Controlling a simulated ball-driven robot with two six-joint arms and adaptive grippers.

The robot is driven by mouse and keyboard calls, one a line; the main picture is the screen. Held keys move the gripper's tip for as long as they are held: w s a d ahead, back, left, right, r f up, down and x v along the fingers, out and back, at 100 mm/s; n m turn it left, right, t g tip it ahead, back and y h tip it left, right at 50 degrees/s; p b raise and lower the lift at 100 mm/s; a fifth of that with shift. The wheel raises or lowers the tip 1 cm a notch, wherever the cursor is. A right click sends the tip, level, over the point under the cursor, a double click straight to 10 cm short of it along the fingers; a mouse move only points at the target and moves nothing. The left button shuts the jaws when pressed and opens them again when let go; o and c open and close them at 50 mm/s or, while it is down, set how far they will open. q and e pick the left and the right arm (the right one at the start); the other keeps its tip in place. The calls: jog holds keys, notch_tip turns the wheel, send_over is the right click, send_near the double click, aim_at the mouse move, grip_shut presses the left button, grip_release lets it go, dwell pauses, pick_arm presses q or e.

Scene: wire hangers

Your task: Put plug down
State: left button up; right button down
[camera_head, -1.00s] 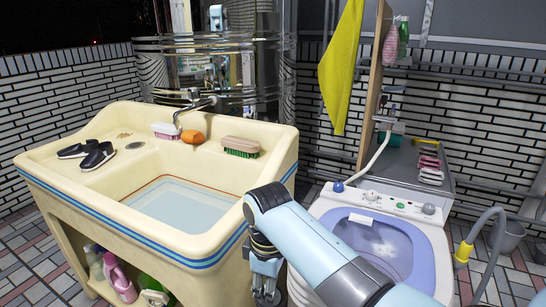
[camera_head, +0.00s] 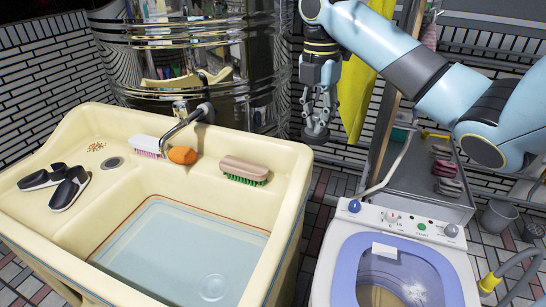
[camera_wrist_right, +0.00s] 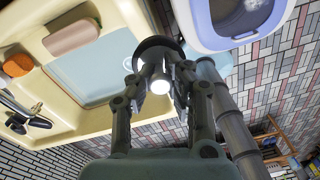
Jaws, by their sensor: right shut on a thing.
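My right gripper (camera_head: 322,100) is raised behind the back right corner of the cream sink (camera_head: 292,165), pointing down. It is shut on a dark round plug (camera_head: 316,132), which hangs under the fingertips. In the right wrist view, the fingers close on the plug's light knob, with the plug's dark disc (camera_wrist_right: 151,46) beyond it. The plug is in the air, apart from the sink. The sink basin holds pale blue water, with a faint round drain (camera_head: 214,287) on its bottom. My left gripper is out of view.
A scrub brush (camera_head: 245,168), an orange soap (camera_head: 182,155), a white brush (camera_head: 147,146) and black slippers (camera_head: 68,187) lie on the sink. The faucet (camera_head: 185,125) juts over its back edge. A washing machine (camera_head: 440,232) stands at the right. A yellow cloth (camera_head: 356,95) hangs behind my arm.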

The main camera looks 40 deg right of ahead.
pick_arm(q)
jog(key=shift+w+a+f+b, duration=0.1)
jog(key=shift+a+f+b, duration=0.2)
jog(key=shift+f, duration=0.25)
pick_arm(e)
jog(key=w+f, duration=1)
jog(key=shift+w+d+f, duration=0.3)
pick_arm(q)
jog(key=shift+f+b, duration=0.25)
jog(key=shift+b, duration=0.05)
pick_arm(e)
jog(key=shift+f, duration=0.6)
jog(key=c, duration=1.3)
grip_release()
jog(key=shift+c, duration=0.2)
